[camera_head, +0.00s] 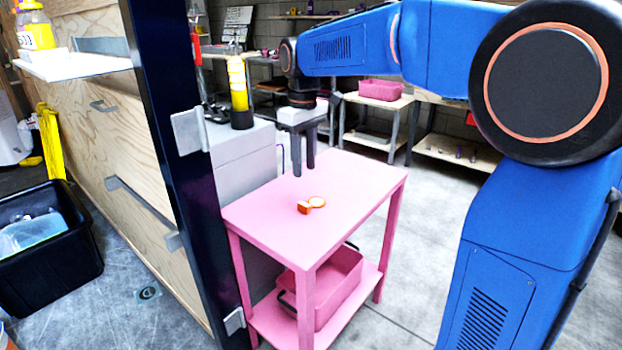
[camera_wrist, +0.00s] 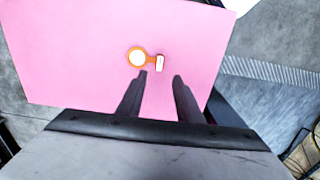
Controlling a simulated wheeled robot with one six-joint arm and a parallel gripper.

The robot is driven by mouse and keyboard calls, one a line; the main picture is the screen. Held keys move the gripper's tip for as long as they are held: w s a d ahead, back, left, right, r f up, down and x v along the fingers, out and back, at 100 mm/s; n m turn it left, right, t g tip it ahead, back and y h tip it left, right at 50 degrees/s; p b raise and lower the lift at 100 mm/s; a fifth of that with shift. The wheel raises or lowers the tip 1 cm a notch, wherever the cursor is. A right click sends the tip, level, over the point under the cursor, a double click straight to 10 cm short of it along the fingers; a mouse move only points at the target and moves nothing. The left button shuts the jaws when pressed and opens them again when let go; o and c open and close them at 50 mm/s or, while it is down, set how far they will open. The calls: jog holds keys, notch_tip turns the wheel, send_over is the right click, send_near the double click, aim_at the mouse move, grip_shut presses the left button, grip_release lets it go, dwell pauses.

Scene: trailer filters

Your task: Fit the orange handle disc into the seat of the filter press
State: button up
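The orange handle disc (camera_head: 317,203) lies on the pink table (camera_head: 360,178), with a pale round face and an orange block-like handle at its left. In the wrist view the disc (camera_wrist: 137,57) lies ahead of the fingertips, its handle with a pale top pointing right. My gripper (camera_head: 304,172) is above the table, pointing down, behind the disc in the head view. In the wrist view my gripper (camera_wrist: 161,75) has its two dark fingers apart with nothing between them. I cannot make out the filter press or its seat in either view.
A pink bin (camera_head: 335,285) sits on the table's lower shelf. A dark upright post (camera_head: 172,150) and a grey cabinet (camera_head: 245,160) stand at the table's left. A yellow-and-black cylinder (camera_head: 239,95) stands on the cabinet. The tabletop around the disc is clear.

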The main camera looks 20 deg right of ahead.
jog(key=s+d+f+m+t, duration=0.15)
jog(key=s+d, duration=0.25)
jog(key=s, duration=0.4)
jog(key=s+d+f+m+t, duration=0.1)
jog(key=s+d+m, duration=0.15)
jog(key=s, duration=0.55)
jog(key=s+d+f+m+t, duration=0.1)
jog(key=s+d+f, duration=0.1)
jog(key=s+f, duration=0.2)
jog(key=s+d+f+m+t, duration=0.1)
jog(key=s+f, duration=0.4)
jog(key=s, duration=0.5)
jog(key=shift+s+d+m, duration=0.2)
jog(key=shift+d+m, duration=0.3)
jog(key=shift+d, duration=0.3)
jog(key=o, duration=0.4)
jog(key=shift+s+f, duration=0.2)
jog(key=shift+f, duration=0.05)
jog(key=shift+o, duration=0.2)
notch_tip(320, 180, up, 17)
jog(key=m+g, duration=0.5)
jog(key=m, duration=0.6)
send_over(303, 204)
jog(key=shift+t, duration=0.25)
notch_tip(303, 204, down, 16)
jog(key=shift+f, duration=0.25)
